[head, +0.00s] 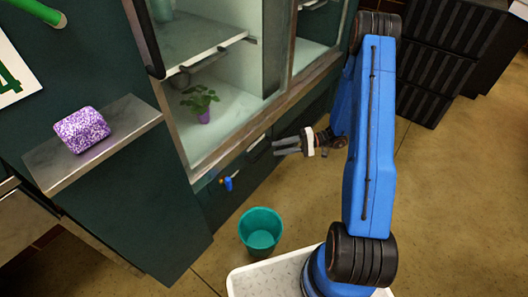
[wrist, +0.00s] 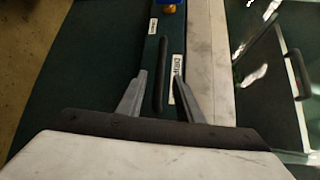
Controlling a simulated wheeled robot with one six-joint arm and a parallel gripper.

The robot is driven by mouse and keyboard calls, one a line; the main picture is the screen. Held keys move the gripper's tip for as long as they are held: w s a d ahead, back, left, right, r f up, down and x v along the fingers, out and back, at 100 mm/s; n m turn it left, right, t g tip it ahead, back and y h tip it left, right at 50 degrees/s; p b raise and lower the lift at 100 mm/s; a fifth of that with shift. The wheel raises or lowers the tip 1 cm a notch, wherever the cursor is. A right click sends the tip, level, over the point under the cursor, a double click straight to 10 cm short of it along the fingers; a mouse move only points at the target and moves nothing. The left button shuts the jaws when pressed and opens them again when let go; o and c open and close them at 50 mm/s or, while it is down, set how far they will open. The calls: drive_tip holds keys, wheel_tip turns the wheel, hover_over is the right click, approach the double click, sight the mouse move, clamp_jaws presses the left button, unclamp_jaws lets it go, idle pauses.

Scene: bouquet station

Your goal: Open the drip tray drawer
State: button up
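The drip tray drawer is a dark green front in the base of the glass-doored cabinet. Its dark bar handle (head: 259,147) also shows in the wrist view (wrist: 163,74), beside a white label reading "DRIP" (wrist: 178,80). The drawer front looks flush with the cabinet. My gripper (head: 275,147) is in front of the handle, fingers pointing at it. In the wrist view my gripper (wrist: 161,73) is open, with one finger on each side of the handle in the picture. Whether the fingers reach around the bar or stop short of it, I cannot tell.
A small blue-handled valve (head: 227,184) sits on the base left of the drawer. A teal bucket (head: 261,233) stands on the floor below. A metal shelf (head: 135,115) with a purple sponge-like block (head: 82,130) juts out at left. Black crates (head: 425,95) stand at right.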

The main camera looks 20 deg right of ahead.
sight(264, 150)
drive_tip(key=a, duration=0.5)
drive_tip(key=w+a+f, duration=0.1)
drive_tip(key=a, duration=0.1)
drive_tip(key=shift+a, duration=0.15)
clamp_jaws()
